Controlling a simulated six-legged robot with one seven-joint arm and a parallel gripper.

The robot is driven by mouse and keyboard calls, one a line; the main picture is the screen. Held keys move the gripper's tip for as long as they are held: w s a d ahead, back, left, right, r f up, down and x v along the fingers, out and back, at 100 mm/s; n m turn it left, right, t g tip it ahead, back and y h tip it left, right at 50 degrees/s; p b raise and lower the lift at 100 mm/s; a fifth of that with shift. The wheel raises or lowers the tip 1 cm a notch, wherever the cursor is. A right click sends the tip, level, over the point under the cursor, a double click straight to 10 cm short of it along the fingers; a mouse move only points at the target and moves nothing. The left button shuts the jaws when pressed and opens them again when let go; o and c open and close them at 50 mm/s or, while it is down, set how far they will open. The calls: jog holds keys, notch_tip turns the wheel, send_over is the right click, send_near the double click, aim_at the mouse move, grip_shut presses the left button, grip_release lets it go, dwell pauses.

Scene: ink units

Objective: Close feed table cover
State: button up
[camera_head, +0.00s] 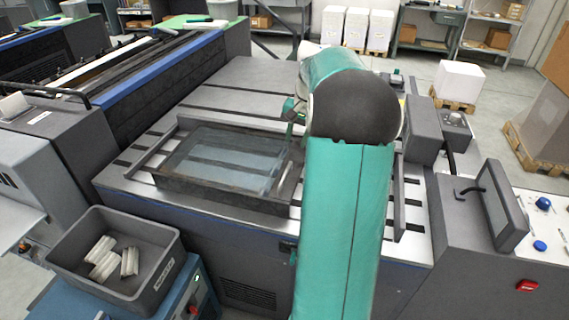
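The feed table cover (215,158) appears as a clear panel in a dark frame on the grey slotted feed table (240,85), left of my arm. Slots show through the panel. Its right end is partly hidden by my arm, and I cannot tell whether it lies flat or is slightly raised. My teal arm reaches forward over the table and covers the middle of the view. A small part of my gripper (294,110) seems to show at the arm's left side, near the cover's far right corner. Its fingers are not clear, and contact cannot be told.
A dark bin (165,262) with several pale rolls stands at the front left. A control panel with a tilted dark screen (497,205) and a red switch (527,286) is at the right. A long dark machine with a blue edge (165,75) borders the table's left. White boxes on pallets (459,80) stand behind.

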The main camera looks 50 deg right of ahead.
aim_at(287, 169)
jog(key=f, duration=0.3)
jog(key=w+f, duration=0.1)
jog(key=f, duration=0.3)
jog(key=w+a+f, duration=0.1)
jog(key=f, duration=0.3)
jog(key=shift+a+f, duration=0.1)
grip_shut()
